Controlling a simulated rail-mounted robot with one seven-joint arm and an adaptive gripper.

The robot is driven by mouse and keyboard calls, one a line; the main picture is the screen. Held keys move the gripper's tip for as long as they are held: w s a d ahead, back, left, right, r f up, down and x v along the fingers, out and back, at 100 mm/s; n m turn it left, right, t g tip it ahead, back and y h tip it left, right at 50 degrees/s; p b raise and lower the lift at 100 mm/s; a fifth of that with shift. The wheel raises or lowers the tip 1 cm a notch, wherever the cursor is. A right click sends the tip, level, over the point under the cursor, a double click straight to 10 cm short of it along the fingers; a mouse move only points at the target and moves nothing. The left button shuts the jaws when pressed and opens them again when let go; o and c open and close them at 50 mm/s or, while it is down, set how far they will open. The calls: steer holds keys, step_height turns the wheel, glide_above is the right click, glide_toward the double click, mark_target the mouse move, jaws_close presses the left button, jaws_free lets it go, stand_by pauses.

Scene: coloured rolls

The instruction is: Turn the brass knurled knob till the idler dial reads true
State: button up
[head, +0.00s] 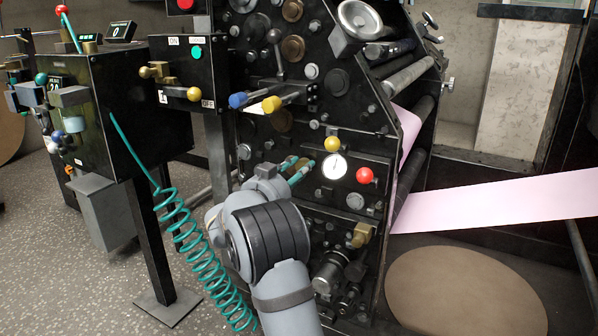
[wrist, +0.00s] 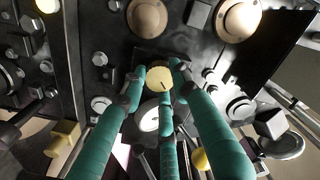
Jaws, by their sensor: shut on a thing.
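The brass knurled knob (wrist: 159,78) shows in the wrist view as a round yellow face with a dark line on it. The teal fingers of my gripper (wrist: 160,72) are closed around its sides. In the head view my gripper (head: 299,170) is at the front of the black machine panel, and its fingers largely hide the knob. The white round dial (head: 334,166) is just right of my gripper, with a thin dark needle pointing roughly upward. Its markings are too small to read.
A yellow ball knob (head: 332,144) is just above the dial and a red ball knob (head: 365,175) to its right. Blue (head: 239,100) and yellow (head: 271,104) handles jut out above my gripper. A teal coiled cable (head: 195,250) hangs left of my arm. Pink web (head: 500,200) runs off right.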

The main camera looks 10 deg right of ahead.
steer(key=o, duration=1.1)
steer(key=shift+o, duration=0.2)
steer(key=shift+s+a, duration=0.1)
steer(key=v, duration=1.1)
steer(key=shift+s+a, duration=0.2)
steer(key=shift+s, duration=0.15)
steer(key=x, duration=1.2)
